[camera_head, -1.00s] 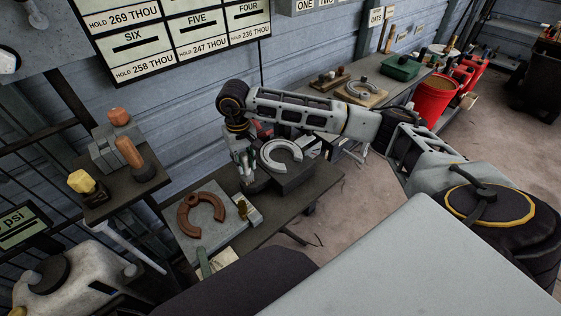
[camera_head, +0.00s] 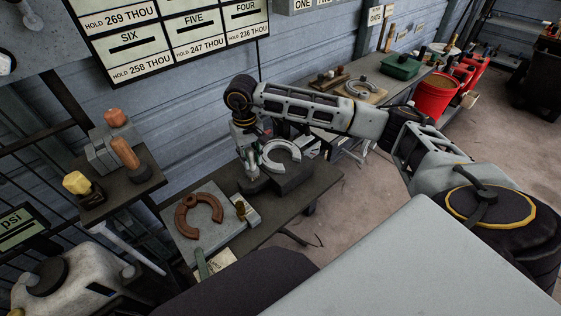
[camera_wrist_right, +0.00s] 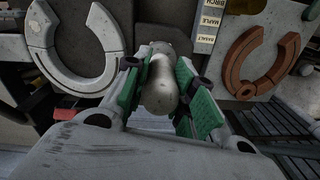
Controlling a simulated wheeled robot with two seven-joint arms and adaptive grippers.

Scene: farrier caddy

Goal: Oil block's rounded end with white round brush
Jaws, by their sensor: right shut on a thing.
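My right gripper (camera_head: 252,172) is beside the left end of a dark block (camera_head: 290,181) on the low bench, with a pale grey horseshoe (camera_head: 296,152) on top. In the right wrist view, my right gripper (camera_wrist_right: 160,100) has its green pads shut on a pale, rounded handle, which looks like the white round brush (camera_wrist_right: 160,88). The brush's bristles are hidden, so I cannot tell whether they touch the block. The grey horseshoe (camera_wrist_right: 98,75) also shows there at left. My left gripper is not in view.
A stand at left holds a yellow-topped brush (camera_head: 77,183) and a brown-handled one (camera_head: 125,152). A red bucket (camera_head: 433,95) stands far right.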

